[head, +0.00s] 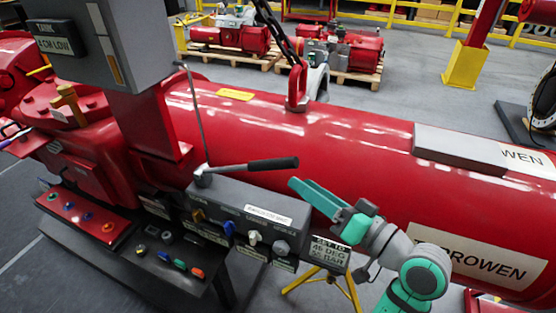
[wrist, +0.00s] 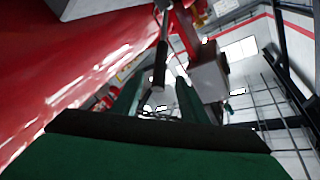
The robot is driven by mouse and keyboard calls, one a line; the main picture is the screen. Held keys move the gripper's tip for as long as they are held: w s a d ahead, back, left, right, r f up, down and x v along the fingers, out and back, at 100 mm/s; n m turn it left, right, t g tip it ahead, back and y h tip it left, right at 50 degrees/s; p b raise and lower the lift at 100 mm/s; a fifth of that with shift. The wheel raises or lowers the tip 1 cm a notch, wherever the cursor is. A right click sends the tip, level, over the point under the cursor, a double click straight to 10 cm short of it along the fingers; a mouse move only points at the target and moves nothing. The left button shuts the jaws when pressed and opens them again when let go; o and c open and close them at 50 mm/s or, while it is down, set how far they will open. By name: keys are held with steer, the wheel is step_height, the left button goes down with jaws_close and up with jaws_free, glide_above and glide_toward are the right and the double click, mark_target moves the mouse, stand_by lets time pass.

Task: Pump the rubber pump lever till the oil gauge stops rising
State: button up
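The pump lever (head: 262,166) has a black rubber grip and a silver head on top of a dark grey control box (head: 238,203). It lies nearly level, grip end to the right. My gripper (head: 296,186), teal, is just below and right of the grip end. In the wrist view the fingers of my gripper (wrist: 157,92) are spread apart. The lever (wrist: 160,66) shows ahead, its black end in line with the gap between the fingertips. Nothing appears held. A grey tank box (head: 135,38) stands upper left; I cannot make out an oil gauge reading.
A large red cylinder (head: 350,140) runs behind the lever and my arm. A thin upright rod (head: 194,115) rises beside the lever's head. Coloured knobs (head: 229,228) and a hanging sign (head: 329,253) are on the box's front. Yellow stand legs (head: 350,290) are below.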

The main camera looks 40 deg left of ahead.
mark_target(273, 165)
steer(key=a, duration=0.3)
steer(key=w+a, duration=0.1)
steer(key=a, duration=0.6)
steer(key=shift+w+a, duration=0.35)
steer(key=shift+c, duration=0.4)
jaws_close()
